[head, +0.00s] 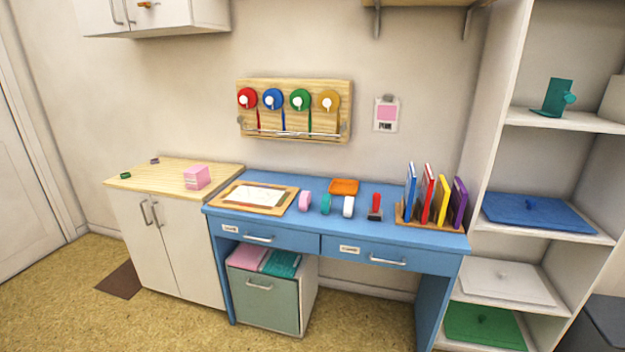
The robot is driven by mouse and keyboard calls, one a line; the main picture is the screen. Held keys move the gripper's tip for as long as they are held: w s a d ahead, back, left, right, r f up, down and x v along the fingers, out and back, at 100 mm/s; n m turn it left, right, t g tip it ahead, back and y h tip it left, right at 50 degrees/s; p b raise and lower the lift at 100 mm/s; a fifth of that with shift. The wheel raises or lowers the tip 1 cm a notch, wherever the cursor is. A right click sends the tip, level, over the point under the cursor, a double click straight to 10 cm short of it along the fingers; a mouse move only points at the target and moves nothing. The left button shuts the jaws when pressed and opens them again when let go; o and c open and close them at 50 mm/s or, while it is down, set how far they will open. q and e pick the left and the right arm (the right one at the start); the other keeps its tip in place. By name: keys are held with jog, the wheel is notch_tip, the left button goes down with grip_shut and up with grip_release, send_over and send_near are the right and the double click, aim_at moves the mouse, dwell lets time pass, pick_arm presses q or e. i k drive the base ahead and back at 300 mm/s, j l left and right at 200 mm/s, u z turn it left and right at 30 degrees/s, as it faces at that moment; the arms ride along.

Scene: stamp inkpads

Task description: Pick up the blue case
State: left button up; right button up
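A flat blue case (535,211) with a small raised knob lies on the middle shelf of the white shelving unit at the right in the head view. A thin upright blue binder-like item (410,188) also stands in the wooden rack on the desk; I cannot tell for certain which of the two the task names. Neither of my grippers is in view, and nothing touches either blue item.
The blue desk (380,232) carries a wooden-framed sheet (254,196), an orange tray (344,187), small coloured items and the rack (435,221). Green (484,327) and white (506,282) flat items lie on lower shelves.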

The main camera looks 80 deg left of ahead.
aim_at(411, 176)
jog(key=j+u, duration=0.2)
jog(key=u, duration=0.25)
jog(key=j+u, duration=0.2)
jog(key=u, duration=0.2)
jog(key=j+u, duration=0.2)
jog(key=u, duration=0.25)
jog(key=j+u, duration=0.2)
jog(key=u, duration=0.2)
